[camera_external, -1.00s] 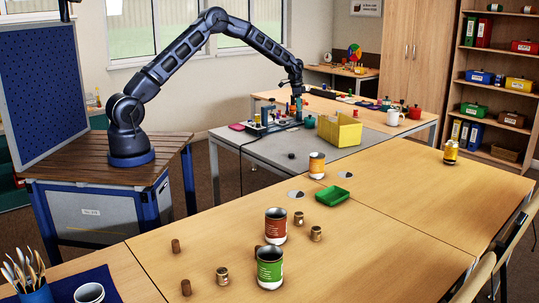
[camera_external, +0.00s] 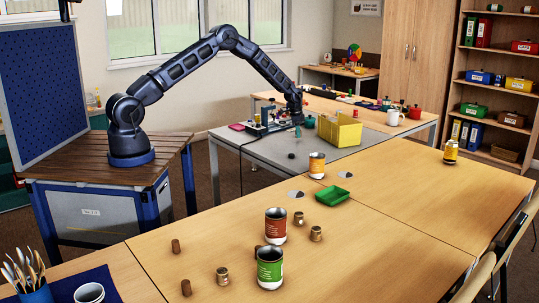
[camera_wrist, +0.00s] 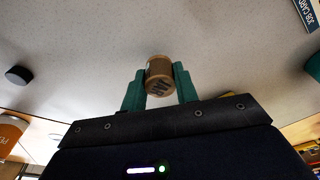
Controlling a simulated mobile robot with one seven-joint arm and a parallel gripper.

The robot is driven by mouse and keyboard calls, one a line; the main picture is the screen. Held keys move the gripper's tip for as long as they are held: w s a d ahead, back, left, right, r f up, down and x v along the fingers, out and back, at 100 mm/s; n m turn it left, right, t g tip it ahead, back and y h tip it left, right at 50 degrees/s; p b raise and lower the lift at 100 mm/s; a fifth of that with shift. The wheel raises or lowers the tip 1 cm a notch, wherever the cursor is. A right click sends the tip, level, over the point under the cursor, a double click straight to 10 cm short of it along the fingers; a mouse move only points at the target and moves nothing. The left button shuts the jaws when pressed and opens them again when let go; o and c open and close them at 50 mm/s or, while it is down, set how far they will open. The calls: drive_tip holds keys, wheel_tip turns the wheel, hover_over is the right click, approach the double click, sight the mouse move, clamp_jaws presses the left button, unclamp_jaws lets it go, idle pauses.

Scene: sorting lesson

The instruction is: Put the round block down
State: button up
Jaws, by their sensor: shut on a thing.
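The round block (camera_wrist: 159,82) is a small brown, wood-like cylinder with dark markings on its side. In the wrist view it sits between the two green fingers of my gripper (camera_wrist: 159,88), which are shut on it. In the outside view my gripper (camera_external: 298,131) is low over the grey-topped table (camera_external: 262,157), left of the yellow box. The block is too small or hidden to make out there. I cannot tell whether it touches the table.
A black round piece (camera_external: 291,155) lies on the grey top; it also shows in the wrist view (camera_wrist: 18,75). A yellow box (camera_external: 340,132) stands to the right.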

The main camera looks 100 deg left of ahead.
drive_tip(key=shift+f, duration=1.15)
drive_tip(key=shift+f, duration=0.1)
drive_tip(key=o, duration=0.9)
drive_tip(key=shift+o, duration=0.2)
